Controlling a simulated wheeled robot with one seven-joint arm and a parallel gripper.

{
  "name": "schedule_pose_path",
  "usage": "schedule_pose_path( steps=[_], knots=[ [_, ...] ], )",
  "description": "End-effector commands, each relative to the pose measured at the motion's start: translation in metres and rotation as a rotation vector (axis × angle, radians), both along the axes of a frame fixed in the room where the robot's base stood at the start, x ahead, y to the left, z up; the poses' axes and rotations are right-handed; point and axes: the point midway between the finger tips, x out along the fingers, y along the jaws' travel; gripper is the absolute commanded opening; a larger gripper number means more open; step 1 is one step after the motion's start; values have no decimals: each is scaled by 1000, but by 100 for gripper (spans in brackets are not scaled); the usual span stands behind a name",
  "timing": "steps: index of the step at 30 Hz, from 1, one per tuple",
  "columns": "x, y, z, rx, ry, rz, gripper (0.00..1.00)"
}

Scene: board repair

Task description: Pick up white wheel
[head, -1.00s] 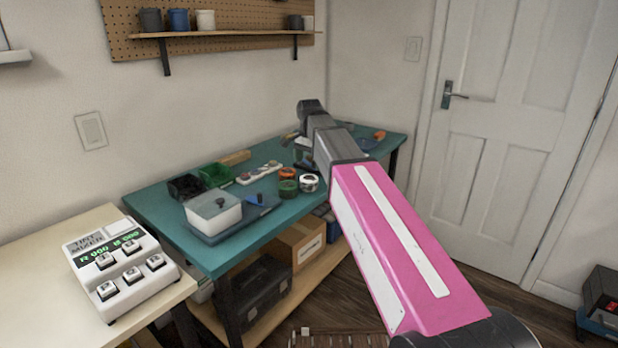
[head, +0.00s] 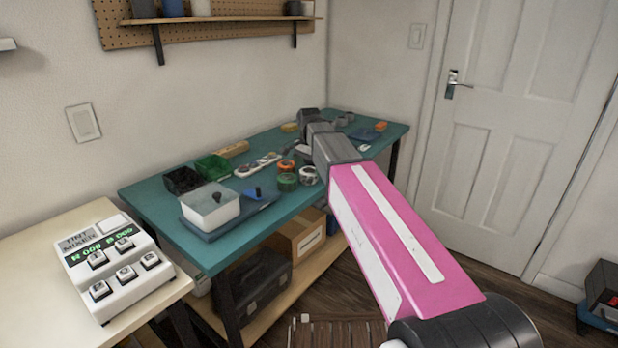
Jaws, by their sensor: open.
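I cannot single out a white wheel for certain. A round white piece with a dark centre (head: 308,176) lies on the teal workbench (head: 165,222), just left of my arm; at this size it could be a wheel or a roll. A white strip with round dark and pale parts (head: 259,165) lies farther left on the bench. My pink and grey arm reaches over the bench's right part and covers some of it. My gripper does not show; it is out of sight behind the arm links.
Green and orange rolls (head: 286,182) sit beside the white round piece. A white box (head: 210,206) stands on a blue tray near the bench's front left. Black (head: 182,181) and green (head: 212,167) bins stand behind it. A blue flat item (head: 365,134) lies far right.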

Motion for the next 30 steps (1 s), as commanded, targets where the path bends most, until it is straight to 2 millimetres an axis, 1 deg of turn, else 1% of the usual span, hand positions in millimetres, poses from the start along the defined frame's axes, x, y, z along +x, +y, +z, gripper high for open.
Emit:
schedule_pose_path(
  steps=[3,7,10,15,16,17,18,21,30],
  knots=[
    [-4,0,-17,0,3,0,100],
    [-3,0,-33,-1,2,0,100],
    [-2,0,-37,0,1,0,100],
    [-2,0,-37,0,0,0,100],
    [-2,0,-37,0,0,0,97],
    [-2,0,-37,0,0,0,87],
    [-2,0,-37,0,0,0,74],
    [-2,0,-37,-1,1,0,43],
    [-2,0,-37,0,0,0,44]
  ],
)
